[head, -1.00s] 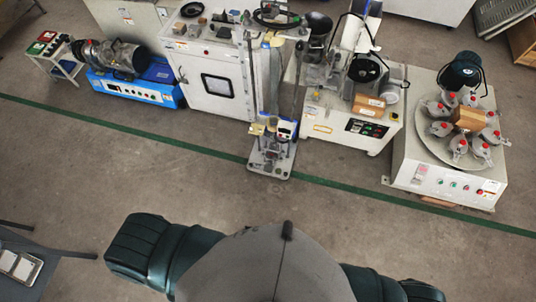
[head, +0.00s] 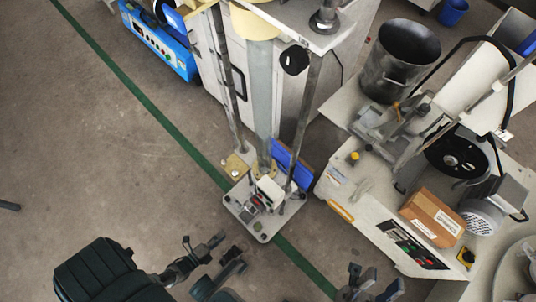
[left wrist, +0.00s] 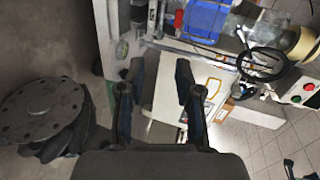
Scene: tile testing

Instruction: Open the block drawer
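I cannot tell for sure which part is the block drawer. A yellow handle (head: 341,211) sits on the front of the white machine at the right in the head view. A yellow handle outline (left wrist: 213,88) on a white panel also shows in the left wrist view, right of the fingers. My left gripper (head: 226,252) is at the bottom of the head view, in front of the stand. In the left wrist view its two fingers (left wrist: 160,78) are apart with nothing between them. My right gripper (head: 376,281) is at the bottom edge, fingers apart, partly cut off.
A stand with a white base (head: 250,222) and upright posts is ahead. A blue machine (head: 160,40) is far left. Open floor (head: 110,150) with a green line lies at left.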

